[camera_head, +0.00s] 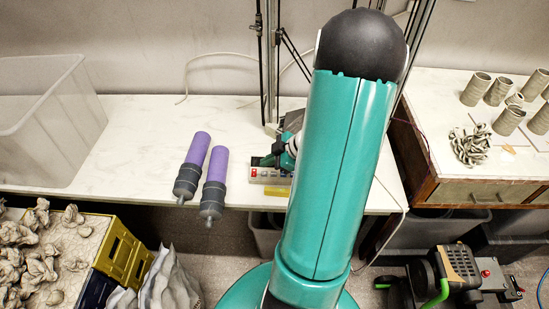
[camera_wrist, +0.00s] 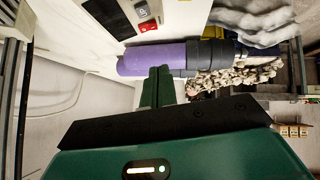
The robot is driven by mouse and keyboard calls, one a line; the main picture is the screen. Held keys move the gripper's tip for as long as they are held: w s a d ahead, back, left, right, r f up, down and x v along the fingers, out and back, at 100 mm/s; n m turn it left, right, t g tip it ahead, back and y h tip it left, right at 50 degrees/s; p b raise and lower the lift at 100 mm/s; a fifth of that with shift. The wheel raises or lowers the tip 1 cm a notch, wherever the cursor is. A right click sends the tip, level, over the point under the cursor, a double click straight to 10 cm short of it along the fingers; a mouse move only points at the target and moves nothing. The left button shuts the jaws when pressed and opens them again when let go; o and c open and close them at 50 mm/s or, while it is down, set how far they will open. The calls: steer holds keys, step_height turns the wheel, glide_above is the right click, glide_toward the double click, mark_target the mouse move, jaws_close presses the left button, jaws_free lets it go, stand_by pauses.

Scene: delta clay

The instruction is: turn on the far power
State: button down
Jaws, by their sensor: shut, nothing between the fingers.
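A pale power strip (camera_head: 271,176) lies near the front edge of the white table, partly hidden by my arm. A red switch (camera_head: 254,173) shows at its left end. In the wrist view the strip is at the top, with the red switch (camera_wrist: 148,26) beside a grey switch (camera_wrist: 141,11) with a printed mark. I cannot tell whether either is on. My green gripper (camera_head: 264,161) is just behind the strip's left part, close to the red switch. In the wrist view its fingers (camera_wrist: 157,87) are together and empty, apart from the switches. Contact with the strip is unclear.
Two purple-and-grey cylinders (camera_head: 193,165) (camera_head: 215,184) lie left of the strip. A clear bin (camera_head: 45,125) stands at the table's left. A thin-legged frame (camera_head: 271,60) rises behind the gripper. A yellow piece (camera_head: 277,191) is at the front edge. Clay cylinders (camera_head: 509,121) stand at right.

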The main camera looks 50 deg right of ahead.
mark_target(259, 174)
steer(key=x, duration=0.5)
steer(key=shift+f, duration=0.2)
steer(key=shift+d+f, duration=0.25)
steer(key=shift+f, duration=0.75)
steer(key=shift+w+d+f, duration=0.1)
steer(key=shift+w+f, duration=0.1)
steer(key=shift+f, duration=0.5)
steer(key=shift+f, duration=0.2)
steer(key=shift+w+d+r, duration=0.35)
steer(key=shift+w+d, duration=0.1)
steer(key=shift+d, duration=0.1)
